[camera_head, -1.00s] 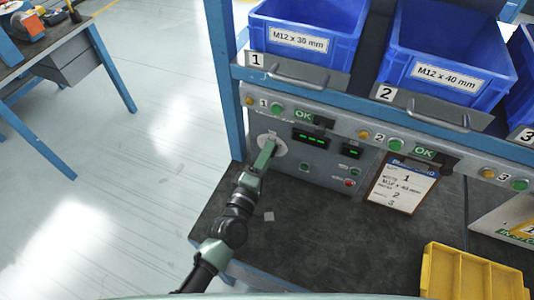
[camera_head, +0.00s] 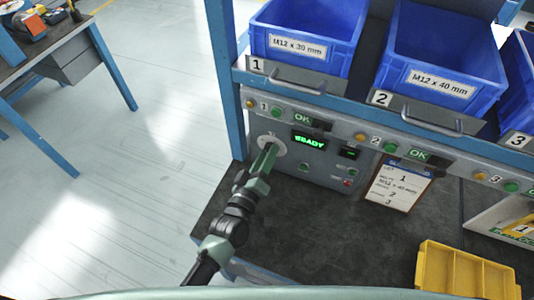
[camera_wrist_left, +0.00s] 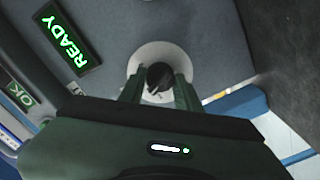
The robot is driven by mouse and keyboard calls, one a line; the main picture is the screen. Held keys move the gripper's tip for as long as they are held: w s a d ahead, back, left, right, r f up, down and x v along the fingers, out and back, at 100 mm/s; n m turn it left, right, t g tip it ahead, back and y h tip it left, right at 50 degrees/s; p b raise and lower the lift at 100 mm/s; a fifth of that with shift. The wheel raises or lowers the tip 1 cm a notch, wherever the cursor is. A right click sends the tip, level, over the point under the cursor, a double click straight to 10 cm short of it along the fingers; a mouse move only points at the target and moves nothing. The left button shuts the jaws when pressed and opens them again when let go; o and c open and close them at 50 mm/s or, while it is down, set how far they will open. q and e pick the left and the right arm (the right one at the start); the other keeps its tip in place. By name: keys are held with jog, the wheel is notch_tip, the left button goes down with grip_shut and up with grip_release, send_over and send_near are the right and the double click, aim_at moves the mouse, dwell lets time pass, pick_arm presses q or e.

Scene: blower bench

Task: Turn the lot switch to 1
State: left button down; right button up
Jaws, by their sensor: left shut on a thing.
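The lot switch (camera_wrist_left: 160,78) is a dark knob on a round pale dial plate (camera_wrist_left: 147,60) in the left wrist view. In the head view the dial plate (camera_head: 277,140) sits at the left end of the grey control panel, mostly behind my gripper. My left gripper (camera_wrist_left: 159,92) is shut on the knob, one finger on each side; it also shows in the head view (camera_head: 268,155). The dial's numbers are largely hidden. A green display (camera_head: 309,142) beside the dial reads READY. My right gripper is not in view.
Blue bins (camera_head: 305,35) stand on the shelf above the panel. A yellow tray (camera_head: 465,272) lies at the right of the dark bench top (camera_head: 330,235), whose middle is clear.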

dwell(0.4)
pick_arm(q)
jog(key=c, duration=1)
grip_release()
jog(key=shift+s, duration=0.1)
jog(key=b+v, duration=0.1)
jog(key=v, duration=0.6)
jog(key=shift+s+a, duration=0.15)
jog(key=shift+s, duration=0.15)
jog(key=shift+f, duration=0.1)
